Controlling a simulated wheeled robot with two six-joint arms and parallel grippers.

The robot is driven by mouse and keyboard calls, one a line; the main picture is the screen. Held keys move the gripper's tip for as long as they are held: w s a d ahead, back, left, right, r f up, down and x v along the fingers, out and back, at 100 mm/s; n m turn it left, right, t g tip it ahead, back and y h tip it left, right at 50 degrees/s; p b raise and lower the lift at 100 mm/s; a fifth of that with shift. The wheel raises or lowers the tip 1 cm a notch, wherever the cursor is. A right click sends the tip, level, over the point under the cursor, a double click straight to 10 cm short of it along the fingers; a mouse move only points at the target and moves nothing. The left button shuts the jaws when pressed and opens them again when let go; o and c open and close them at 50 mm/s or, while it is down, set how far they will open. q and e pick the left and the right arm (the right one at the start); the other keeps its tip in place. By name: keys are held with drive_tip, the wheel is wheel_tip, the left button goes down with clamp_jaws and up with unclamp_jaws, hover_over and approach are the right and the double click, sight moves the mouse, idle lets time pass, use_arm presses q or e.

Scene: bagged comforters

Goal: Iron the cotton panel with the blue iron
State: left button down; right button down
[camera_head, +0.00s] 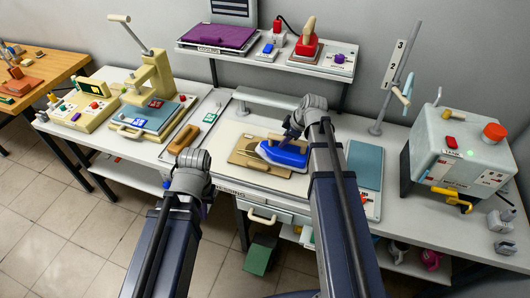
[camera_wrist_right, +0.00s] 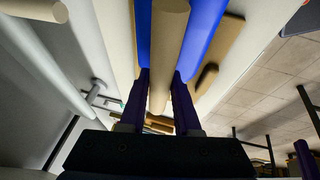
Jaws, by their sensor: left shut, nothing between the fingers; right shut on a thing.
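The blue iron (camera_head: 284,154) is over the tan cotton panel (camera_head: 243,158) on the cream pressing board (camera_head: 222,165) in the head view. I cannot tell whether its sole touches the panel. My right gripper (camera_head: 296,130) is above the iron, largely hidden by its own wrist. In the right wrist view, its purple fingers (camera_wrist_right: 159,95) are shut on the iron's tan handle (camera_wrist_right: 165,40), with the blue body (camera_wrist_right: 203,35) behind. My left gripper (camera_head: 190,165) is shut and empty at the table's front edge, left of the board; its fingers are mostly hidden.
A brown wooden piece (camera_head: 183,139) lies just beyond my left gripper. A heat press (camera_head: 150,100) stands to the left and a grey machine (camera_head: 460,150) to the right. A raised shelf (camera_head: 265,55) at the back holds a red iron (camera_head: 307,45).

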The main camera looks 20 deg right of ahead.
drive_tip(key=shift+w+a, duration=1.45)
drive_tip(key=shift+a, duration=0.75)
drive_tip(key=shift+w+a, duration=1.45)
drive_tip(key=shift+a, duration=0.7)
drive_tip(key=shift+w+a, duration=1.45)
drive_tip(key=shift+a, duration=0.75)
drive_tip(key=shift+s+d, duration=0.1)
drive_tip(key=shift+s+d, duration=0.55)
drive_tip(key=shift+d, duration=0.2)
drive_tip(key=r+p, duration=0.6)
drive_tip(key=shift+w, duration=0.2)
drive_tip(key=shift+a, duration=0.15)
